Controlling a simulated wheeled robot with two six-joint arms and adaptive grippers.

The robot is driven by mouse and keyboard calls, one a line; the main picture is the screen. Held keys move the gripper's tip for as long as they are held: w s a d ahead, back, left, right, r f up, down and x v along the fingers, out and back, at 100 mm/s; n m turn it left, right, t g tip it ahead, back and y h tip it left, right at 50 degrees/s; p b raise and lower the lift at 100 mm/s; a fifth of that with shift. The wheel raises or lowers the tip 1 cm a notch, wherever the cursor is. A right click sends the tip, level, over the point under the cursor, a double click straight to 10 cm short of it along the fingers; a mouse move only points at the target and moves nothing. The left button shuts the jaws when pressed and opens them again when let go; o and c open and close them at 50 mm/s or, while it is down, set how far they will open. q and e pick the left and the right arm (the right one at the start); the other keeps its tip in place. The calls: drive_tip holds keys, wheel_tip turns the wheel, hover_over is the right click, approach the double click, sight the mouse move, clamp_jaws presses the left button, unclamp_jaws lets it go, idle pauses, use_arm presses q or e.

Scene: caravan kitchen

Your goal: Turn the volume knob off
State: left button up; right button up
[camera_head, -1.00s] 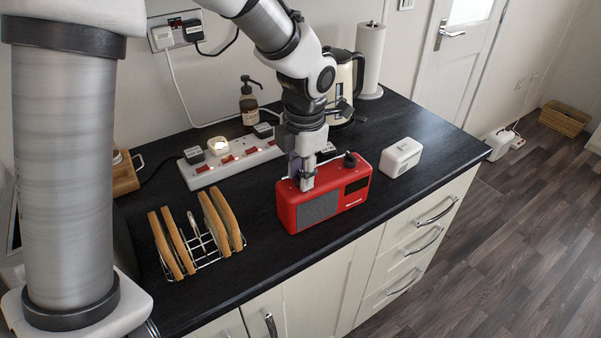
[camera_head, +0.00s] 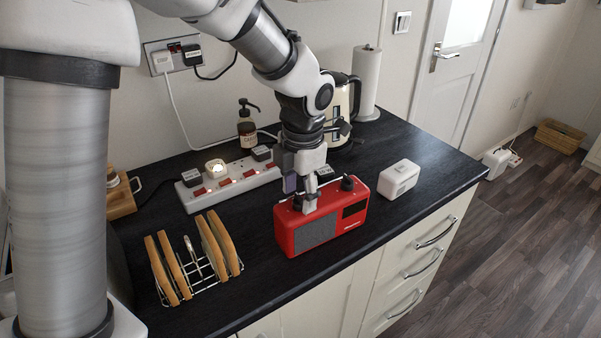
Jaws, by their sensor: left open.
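A red radio (camera_head: 290,240) with a grey speaker grille and a dark display stands upright on the black countertop. A black knob (camera_head: 347,182) sticks up from its top at the right end. My left gripper (camera_head: 304,206) points down at the left part of the radio's top, with its fingers open. The fingertips are at or just above the top face; I cannot tell whether they touch. Another dark knob-like part (camera_head: 297,201) shows partly between the fingers, mostly hidden by them. My right gripper is not in view.
A toast rack (camera_head: 190,262) with several slices stands left of the radio. A white power strip (camera_head: 228,182) with plugs lies behind it. A small white box (camera_head: 398,179) sits to the right. A soap bottle, kettle (camera_head: 346,98) and paper roll stand farther back.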

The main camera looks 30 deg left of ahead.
use_arm(q)
wheel_tip(320, 180, up, 11)
drive_tip(key=shift+d, duration=0.35)
drive_tip(key=shift+s+f, duration=0.1)
